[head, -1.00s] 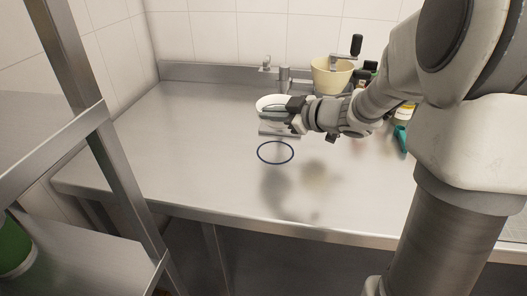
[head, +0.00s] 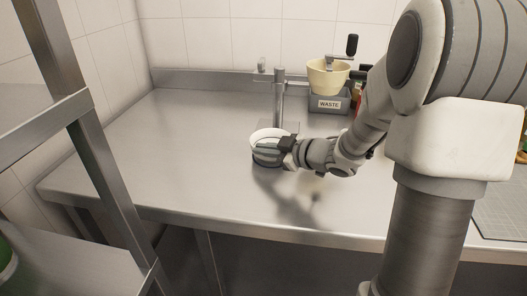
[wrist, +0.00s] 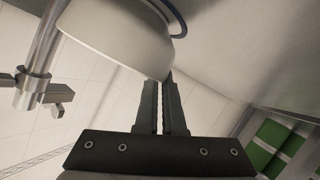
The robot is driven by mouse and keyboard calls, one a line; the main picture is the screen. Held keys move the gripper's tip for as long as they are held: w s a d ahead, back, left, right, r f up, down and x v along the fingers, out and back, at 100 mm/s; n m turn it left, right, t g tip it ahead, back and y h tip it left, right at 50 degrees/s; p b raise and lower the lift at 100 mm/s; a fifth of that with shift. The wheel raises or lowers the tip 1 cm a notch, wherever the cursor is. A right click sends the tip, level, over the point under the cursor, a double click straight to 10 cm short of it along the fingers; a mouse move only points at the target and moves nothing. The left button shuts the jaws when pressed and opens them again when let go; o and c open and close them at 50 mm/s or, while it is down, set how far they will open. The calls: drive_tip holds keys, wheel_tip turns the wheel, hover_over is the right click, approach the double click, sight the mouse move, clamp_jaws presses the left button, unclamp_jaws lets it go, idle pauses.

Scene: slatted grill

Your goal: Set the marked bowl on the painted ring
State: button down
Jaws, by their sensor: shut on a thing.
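The white bowl (head: 266,134) is upright low over the steel counter, left of my gripper (head: 268,149). My gripper is shut on the bowl's side and its fingers cover part of it. In the wrist view, the bowl (wrist: 112,36) is large at the top and the fingers (wrist: 165,82) meet its edge. The painted ring is dark blue; an arc of it (wrist: 179,27) shows beside the bowl in the wrist view. In the head view the bowl and gripper hide most of the ring. I cannot tell whether the bowl touches the counter.
A metal shelf rack (head: 95,150) stands at the left. The left counter (head: 170,150) is clear.

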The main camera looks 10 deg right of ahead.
drive_tip(key=c, duration=1.5)
unclamp_jaws()
drive_tip(key=shift+f, duration=0.15)
drive_tip(key=o, duration=0.5)
drive_tip(key=shift+r, duration=0.25)
drive_tip(key=shift+s+d+r, duration=0.2)
drive_tip(key=shift+s, duration=0.05)
drive_tip(key=p+v, duration=0.3)
drive_tip(key=v, duration=0.8)
drive_tip(key=shift+s+d, duration=0.1)
drive_tip(key=shift+s, duration=0.05)
